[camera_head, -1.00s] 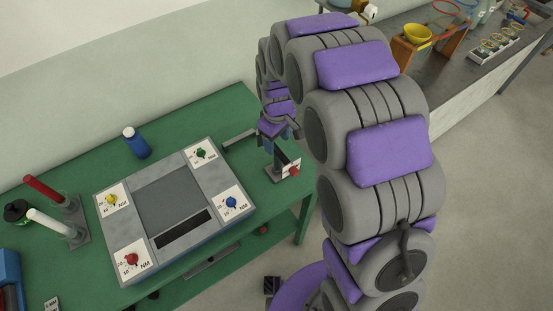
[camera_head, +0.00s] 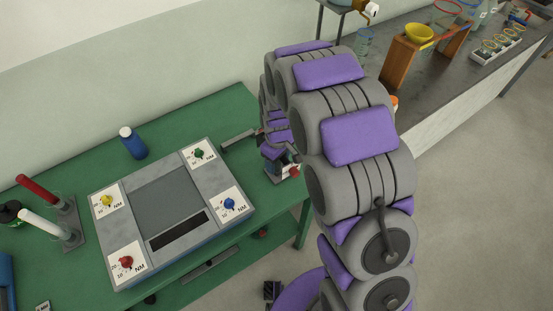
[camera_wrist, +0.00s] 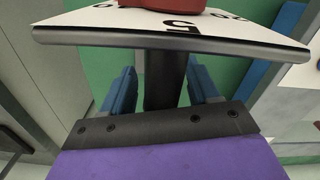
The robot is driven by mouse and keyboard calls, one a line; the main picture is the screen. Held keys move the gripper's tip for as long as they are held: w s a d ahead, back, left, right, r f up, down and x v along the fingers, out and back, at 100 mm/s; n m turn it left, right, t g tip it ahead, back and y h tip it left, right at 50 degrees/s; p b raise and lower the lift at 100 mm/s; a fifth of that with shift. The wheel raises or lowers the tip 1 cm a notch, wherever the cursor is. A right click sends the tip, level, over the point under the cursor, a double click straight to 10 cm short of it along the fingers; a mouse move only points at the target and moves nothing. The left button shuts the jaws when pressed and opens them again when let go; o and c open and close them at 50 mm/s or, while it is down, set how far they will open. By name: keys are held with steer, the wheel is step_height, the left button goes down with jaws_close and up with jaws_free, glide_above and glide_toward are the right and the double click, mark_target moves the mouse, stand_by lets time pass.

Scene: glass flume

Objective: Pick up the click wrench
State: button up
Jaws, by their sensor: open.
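The click wrench looks to be the dark grey bar tool (camera_head: 240,141) at the right end of the green table, with a white dial plate and red knob (camera_head: 293,171) at its near end. The arm hides part of it. In the wrist view, the white plate (camera_wrist: 110,26) marked 5 and a red knob (camera_wrist: 190,6) fill the top, with a dark shaft (camera_wrist: 165,85) below. My gripper (camera_wrist: 162,78) is open, its blue fingers on either side of the shaft with green gaps showing. In the head view my gripper (camera_head: 281,160) is at the plate, mostly hidden.
A grey panel (camera_head: 215,185) with several coloured knobs lies on the green table (camera_head: 85,158). A blue bottle (camera_head: 133,143) stands behind it, and a rack with red and white rods (camera_head: 72,225) stands left. A lab bench (camera_head: 440,75) is at upper right.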

jaws_close()
stand_by(0.4)
